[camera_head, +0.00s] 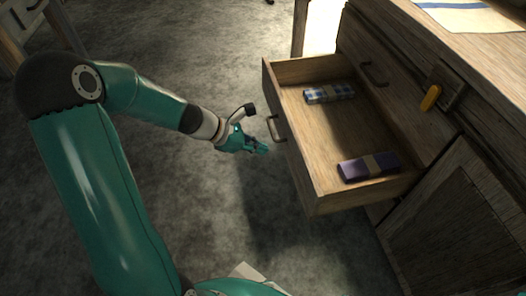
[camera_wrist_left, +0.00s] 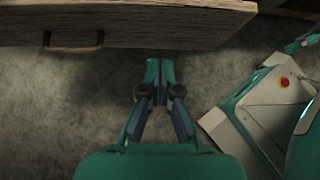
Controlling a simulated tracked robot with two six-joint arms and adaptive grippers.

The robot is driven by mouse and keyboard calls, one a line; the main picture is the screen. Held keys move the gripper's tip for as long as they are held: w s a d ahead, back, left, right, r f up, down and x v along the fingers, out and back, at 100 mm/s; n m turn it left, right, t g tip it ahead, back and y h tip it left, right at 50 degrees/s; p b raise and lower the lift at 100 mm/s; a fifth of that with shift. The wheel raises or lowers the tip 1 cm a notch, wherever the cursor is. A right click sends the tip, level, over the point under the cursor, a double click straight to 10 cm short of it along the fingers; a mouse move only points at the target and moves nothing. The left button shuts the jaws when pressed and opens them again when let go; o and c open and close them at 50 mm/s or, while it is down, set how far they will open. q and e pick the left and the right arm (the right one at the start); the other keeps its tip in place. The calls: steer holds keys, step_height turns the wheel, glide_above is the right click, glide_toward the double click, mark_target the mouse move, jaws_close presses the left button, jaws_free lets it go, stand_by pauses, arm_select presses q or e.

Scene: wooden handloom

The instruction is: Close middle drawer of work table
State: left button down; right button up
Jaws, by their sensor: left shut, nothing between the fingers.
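The open wooden drawer (camera_head: 328,128) sticks out of the work table (camera_head: 455,75) toward the left in the head view. Its front carries a dark handle (camera_head: 277,129). A blue checked cloth bundle (camera_head: 329,93) and a purple bundle (camera_head: 368,167) lie inside it. My left gripper (camera_head: 264,149) is shut and empty, just left of the drawer front, near the handle. In the left wrist view, the gripper (camera_wrist_left: 160,68) shows below the drawer front (camera_wrist_left: 150,22), to the right of the handle (camera_wrist_left: 73,42). I cannot tell whether it touches the front.
Another drawer front with a handle (camera_head: 373,74) is shut above the open one. A cabinet door (camera_head: 465,225) is at the lower right, and a yellow object (camera_head: 430,98) is on the table's side. The grey floor (camera_head: 200,50) left of the drawer is clear.

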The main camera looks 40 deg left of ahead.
mark_target(299, 156)
arm_select(q)
steer(key=shift+w+d+f+b, duration=0.65)
steer(key=shift+w+d+f, duration=0.3)
steer(key=shift+w, duration=0.25)
steer(key=shift+w+d+f+b, duration=0.6)
steer(key=shift+w+d+f, duration=0.2)
steer(key=shift+w+d, duration=0.35)
steer(key=shift+w+d+f+b, duration=0.65)
steer(key=shift+w+d+f, duration=0.25)
steer(key=shift+w, duration=0.35)
steer(key=shift+d, duration=0.2)
steer(key=shift+w+a, duration=0.1)
